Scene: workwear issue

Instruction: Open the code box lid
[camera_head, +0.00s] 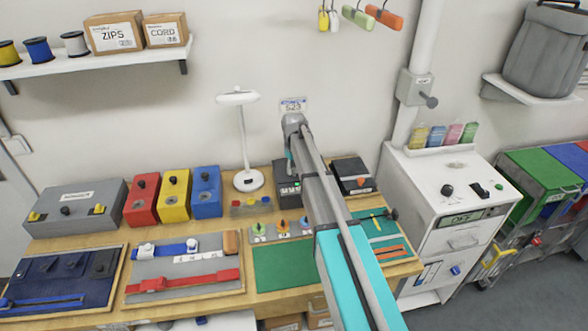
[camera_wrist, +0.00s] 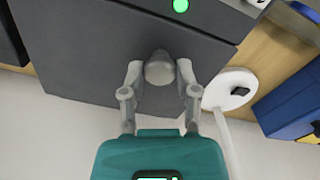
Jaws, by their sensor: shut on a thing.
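The code box (camera_head: 287,190) is a dark grey box with a small front panel, on the bench just right of the lamp, partly hidden by my arm. In the wrist view its dark lid (camera_wrist: 90,50) fills the upper part, with a lit green light (camera_wrist: 180,5) on the face beyond the lid edge. A rounded grey knob (camera_wrist: 160,70) stands on the lid. My gripper (camera_wrist: 162,78) has its two fingers closed on either side of this knob. I cannot tell whether the lid is raised.
A white lamp (camera_head: 247,180) stands close beside the box; its base (camera_wrist: 230,90) shows in the wrist view. A blue box (camera_head: 206,192) is left of it. Another dark box (camera_head: 352,176) is to the right. A green mat (camera_head: 283,268) lies in front.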

